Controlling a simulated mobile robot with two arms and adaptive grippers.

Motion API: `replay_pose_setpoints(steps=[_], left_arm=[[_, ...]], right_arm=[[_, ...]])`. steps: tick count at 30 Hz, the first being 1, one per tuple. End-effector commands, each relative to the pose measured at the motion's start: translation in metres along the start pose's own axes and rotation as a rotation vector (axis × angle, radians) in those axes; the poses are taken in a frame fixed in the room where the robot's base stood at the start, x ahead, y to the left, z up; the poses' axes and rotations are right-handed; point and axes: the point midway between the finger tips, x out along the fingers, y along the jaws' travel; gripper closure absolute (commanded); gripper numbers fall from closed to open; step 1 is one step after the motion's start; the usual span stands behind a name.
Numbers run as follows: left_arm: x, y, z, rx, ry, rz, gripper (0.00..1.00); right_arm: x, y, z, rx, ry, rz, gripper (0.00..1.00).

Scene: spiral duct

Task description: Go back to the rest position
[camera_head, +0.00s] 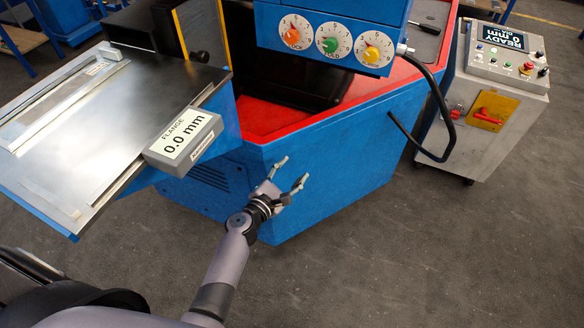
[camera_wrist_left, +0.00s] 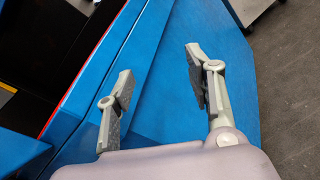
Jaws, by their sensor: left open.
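My left gripper (camera_head: 289,173) is open and empty in the head view, in front of the blue side wall of the machine (camera_head: 330,190). Its arm comes in from the lower left. In the left wrist view, the two fingers of the left gripper (camera_wrist_left: 157,95) stand apart with nothing between them, and the blue machine panel (camera_wrist_left: 165,80) lies behind them. I cannot tell whether a finger touches the panel. My right gripper is in neither view.
A metal table (camera_head: 100,120) with a flange display (camera_head: 184,141) reading 0.0 mm is at the left. Three dials (camera_head: 331,42) sit on the machine's upper panel. A grey control cabinet (camera_head: 481,110) stands at the right, joined by a black cable (camera_head: 437,95). The floor (camera_head: 430,250) at lower right is clear.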

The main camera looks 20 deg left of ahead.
Motion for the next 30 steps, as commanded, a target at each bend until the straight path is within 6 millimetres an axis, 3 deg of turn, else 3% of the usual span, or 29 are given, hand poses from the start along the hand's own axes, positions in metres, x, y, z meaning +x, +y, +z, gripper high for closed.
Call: replay_pose_setpoints(steps=[7, 10, 14, 16, 20, 23, 26, 30], left_arm=[[0.000, -0.001, -0.001, 0.002, 0.001, -0.002, 0.51], [-0.003, -0.013, -0.012, 0.049, 0.027, -0.031, 0.51], [-0.017, -0.060, -0.055, 0.242, 0.110, -0.149, 0.51], [-0.033, -0.095, -0.088, 0.404, 0.162, -0.253, 0.51], [-0.079, -0.157, -0.152, 0.729, 0.225, -0.478, 0.51], [-0.125, -0.199, -0.199, 0.979, 0.230, -0.670, 0.51], [-0.179, -0.234, -0.242, 1.224, 0.194, -0.871, 0.51], [-0.266, -0.270, -0.296, 1.555, 0.064, -1.165, 0.51]], right_arm=[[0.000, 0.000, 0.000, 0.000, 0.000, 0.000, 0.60], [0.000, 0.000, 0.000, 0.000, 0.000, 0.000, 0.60], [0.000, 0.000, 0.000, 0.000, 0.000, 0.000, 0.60], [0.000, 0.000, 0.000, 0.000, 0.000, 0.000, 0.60], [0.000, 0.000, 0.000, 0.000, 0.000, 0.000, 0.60], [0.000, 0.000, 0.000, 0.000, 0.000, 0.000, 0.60], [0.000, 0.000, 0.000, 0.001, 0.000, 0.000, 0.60], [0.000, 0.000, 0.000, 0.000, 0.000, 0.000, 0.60]])
